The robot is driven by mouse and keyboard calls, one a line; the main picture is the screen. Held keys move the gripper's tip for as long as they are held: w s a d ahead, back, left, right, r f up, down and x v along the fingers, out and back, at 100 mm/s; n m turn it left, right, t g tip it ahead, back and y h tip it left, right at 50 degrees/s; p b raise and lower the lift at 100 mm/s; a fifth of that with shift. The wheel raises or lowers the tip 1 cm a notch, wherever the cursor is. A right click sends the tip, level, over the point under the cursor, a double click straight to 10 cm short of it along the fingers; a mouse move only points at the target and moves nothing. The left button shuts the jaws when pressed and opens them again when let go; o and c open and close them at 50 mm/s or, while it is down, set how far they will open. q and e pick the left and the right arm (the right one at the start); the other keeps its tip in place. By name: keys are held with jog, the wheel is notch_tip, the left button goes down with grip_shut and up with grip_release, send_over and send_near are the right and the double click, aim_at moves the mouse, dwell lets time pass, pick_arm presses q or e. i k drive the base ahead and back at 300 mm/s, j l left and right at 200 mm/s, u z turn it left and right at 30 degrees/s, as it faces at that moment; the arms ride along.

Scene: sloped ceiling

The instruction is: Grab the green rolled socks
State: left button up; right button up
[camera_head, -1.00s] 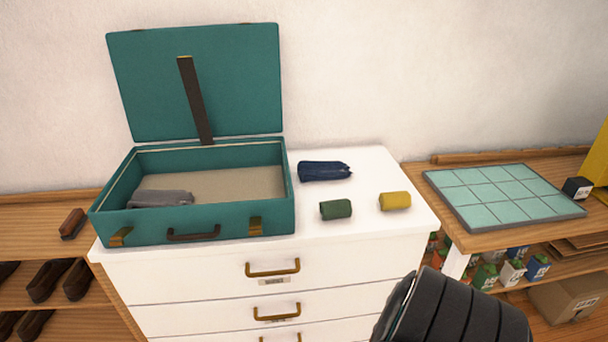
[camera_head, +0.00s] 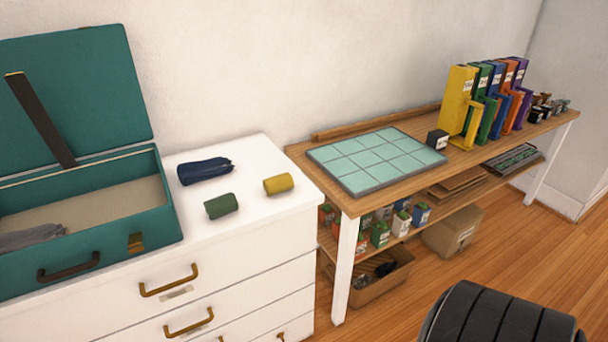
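The green rolled socks (camera_head: 221,206) lie on the white dresser top (camera_head: 262,222), right of the open teal suitcase (camera_head: 112,231). Yellow rolled socks (camera_head: 278,184) lie to their right, and a dark blue rolled item (camera_head: 205,171) lies behind them. The three are apart from one another. A black ribbed part of my arm shows at the bottom right, well away from the socks. Neither gripper's fingers are in view.
A wooden table (camera_head: 372,196) with a tiled tray (camera_head: 376,160), a small black box (camera_head: 437,139) and coloured binders (camera_head: 461,105) stands right of the dresser. Its lower shelf holds small cartons. The suitcase lid stands up against the wall; grey cloth (camera_head: 30,238) lies inside.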

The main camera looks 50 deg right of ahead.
aim_at(217, 207)
jog(key=i+z, duration=0.15)
jog(key=z, duration=0.25)
jog(key=i+j+z, duration=0.1)
jog(key=z, duration=0.3)
jog(key=i+j+z, duration=0.15)
jog(key=z, duration=0.2)
jog(key=i+j+z, duration=0.15)
jog(key=z, duration=0.25)
